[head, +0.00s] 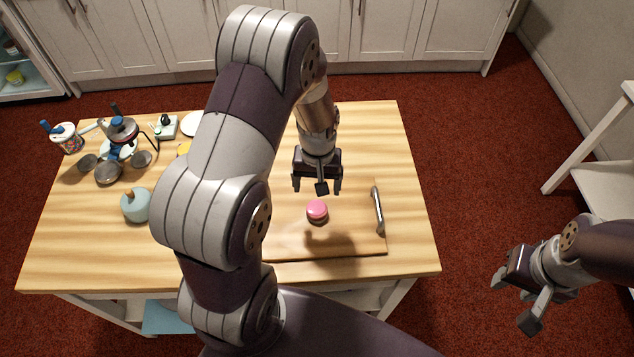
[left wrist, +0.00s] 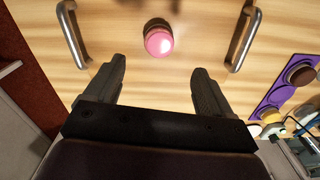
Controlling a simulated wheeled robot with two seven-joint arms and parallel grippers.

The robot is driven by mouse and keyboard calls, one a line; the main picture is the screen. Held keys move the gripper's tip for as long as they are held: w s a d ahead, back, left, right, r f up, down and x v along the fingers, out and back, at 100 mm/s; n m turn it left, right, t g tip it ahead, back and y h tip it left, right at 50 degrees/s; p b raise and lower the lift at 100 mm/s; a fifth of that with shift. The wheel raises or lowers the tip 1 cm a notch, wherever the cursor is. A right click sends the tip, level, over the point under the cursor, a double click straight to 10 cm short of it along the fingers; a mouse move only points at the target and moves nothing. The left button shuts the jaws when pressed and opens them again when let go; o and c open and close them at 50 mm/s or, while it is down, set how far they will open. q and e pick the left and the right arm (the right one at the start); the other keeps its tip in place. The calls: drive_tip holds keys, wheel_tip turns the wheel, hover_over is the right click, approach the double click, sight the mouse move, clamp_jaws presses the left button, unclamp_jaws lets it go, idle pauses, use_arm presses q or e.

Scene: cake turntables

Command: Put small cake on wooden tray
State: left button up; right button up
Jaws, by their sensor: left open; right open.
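A small round pink cake (head: 317,208) with a dark underside sits on the wooden tray (head: 358,238). The tray lies at the right front of the table; my left arm hides its left part in the head view. The left wrist view shows both metal handles, with the pink cake (left wrist: 158,40) between them. My left gripper (head: 318,188) is open and empty above the tray, behind the cake in the head view. Its fingers (left wrist: 160,72) are apart from the cake. My right gripper (head: 518,302) is open and empty, off the table's right side.
Pots and a kettle (head: 122,130), a blue-grey round jar (head: 136,205) and a patterned utensil cup (head: 67,138) stand on the left of the table (head: 60,250). A purple stand (left wrist: 268,110) holds more small cakes. The table right of the tray is clear.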

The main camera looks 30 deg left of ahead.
use_arm(q)
drive_tip(key=s+d+r+m+t, duration=0.1)
drive_tip(key=s+d+r+m, duration=0.3)
drive_tip(key=s+r, duration=0.4)
wheel_tip(320, 180, up, 3)
drive_tip(key=shift+s+d+f+m, duration=0.1)
drive_tip(key=shift+s+d+m, duration=0.3)
drive_tip(key=shift+d, duration=0.1)
drive_tip(key=shift+s, duration=0.15)
